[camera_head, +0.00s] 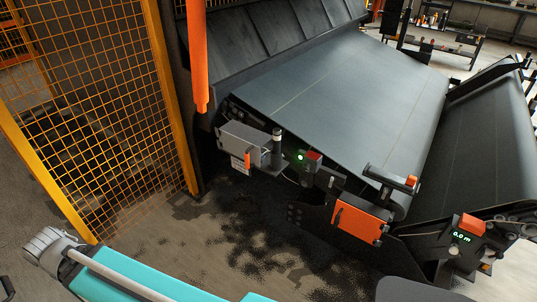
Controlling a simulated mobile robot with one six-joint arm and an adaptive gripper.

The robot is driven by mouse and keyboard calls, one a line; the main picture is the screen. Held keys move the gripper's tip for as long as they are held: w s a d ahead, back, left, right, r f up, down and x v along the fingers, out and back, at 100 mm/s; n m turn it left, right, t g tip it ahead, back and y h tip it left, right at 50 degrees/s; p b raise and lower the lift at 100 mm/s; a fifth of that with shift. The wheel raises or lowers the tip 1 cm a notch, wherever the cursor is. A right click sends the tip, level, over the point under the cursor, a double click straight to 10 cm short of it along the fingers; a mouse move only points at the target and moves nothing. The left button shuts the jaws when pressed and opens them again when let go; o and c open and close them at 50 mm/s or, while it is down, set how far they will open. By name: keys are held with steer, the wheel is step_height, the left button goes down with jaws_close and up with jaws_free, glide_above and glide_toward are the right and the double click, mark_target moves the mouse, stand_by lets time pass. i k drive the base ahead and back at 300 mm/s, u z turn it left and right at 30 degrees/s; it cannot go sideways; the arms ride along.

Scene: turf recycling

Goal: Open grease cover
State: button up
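No part in the head view is clearly labelled as the grease cover. A grey box (240,137) with a small orange handle (247,160) sits on the machine's near left side, beside an upright dark cylinder (276,148). Its lid looks shut. An orange panel (362,222) with a dark handle on its left part sits lower right on the machine frame and also looks shut. My turquoise and grey arm crosses the bottom left, apart from both. I cannot make out my gripper's fingers.
A yellow mesh fence (95,120) stands at the left. A wide dark belt (345,100) slopes across the machine, with a second belt (490,130) at right. A small panel with a green light (301,157) sits near the grey box. Stained floor (225,235) before the machine is clear.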

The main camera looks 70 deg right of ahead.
mark_target(244, 142)
steer(key=k, duration=1.4)
steer(key=z, duration=1.55)
steer(key=i, duration=1.45)
